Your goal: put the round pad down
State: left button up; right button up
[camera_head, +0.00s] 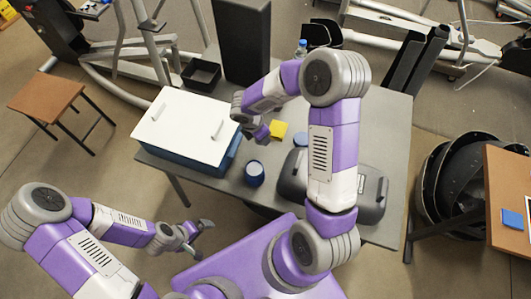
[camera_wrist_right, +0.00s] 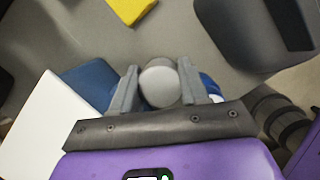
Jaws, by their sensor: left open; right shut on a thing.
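The round pad (camera_wrist_right: 160,86) is pale grey-white and sits between the two fingers of my right gripper (camera_wrist_right: 158,70) in the right wrist view. The gripper is shut on it. In the head view, my right gripper (camera_head: 258,132) is over the grey table, near the right edge of the white-lidded box; the pad cannot be made out there. My left gripper (camera_head: 203,238) is open and empty, low in front of the table.
The grey table (camera_head: 220,187) carries a white-lidded blue box (camera_head: 180,125), a blue cup (camera_head: 254,173), a yellow block (camera_head: 278,130), a dark grey casing (camera_head: 292,182), a black tray (camera_head: 201,74) and a bottle (camera_head: 301,48). Bare table shows around the cup.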

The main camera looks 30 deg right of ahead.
aim_at(264, 151)
jog(key=n, duration=0.3)
jog(key=shift+d+f+t, duration=0.1)
jog(key=shift+d+t, duration=0.3)
jog(key=n, duration=0.3)
jog(key=n+t+y, duration=0.1)
jog(key=n, duration=0.1)
jog(key=shift+d+f+n, duration=0.2)
jog(key=shift+d+n, duration=0.1)
jog(key=shift+d, duration=0.05)
jog(key=n+y, duration=0.1)
jog(key=n, duration=0.5)
jog(key=shift+f+t+y, duration=0.1)
jog(key=shift+t+y, duration=0.3)
jog(key=shift+s+f+n+b, duration=0.1)
jog(key=shift+f+n+b, duration=0.2)
notch_tip(264, 151, down, 9)
jog(key=b, duration=0.6)
jog(key=shift+f, duration=0.2)
jog(key=shift+f+b, duration=0.15)
jog(key=shift+b, duration=0.15)
jog(key=o, duration=1.1)
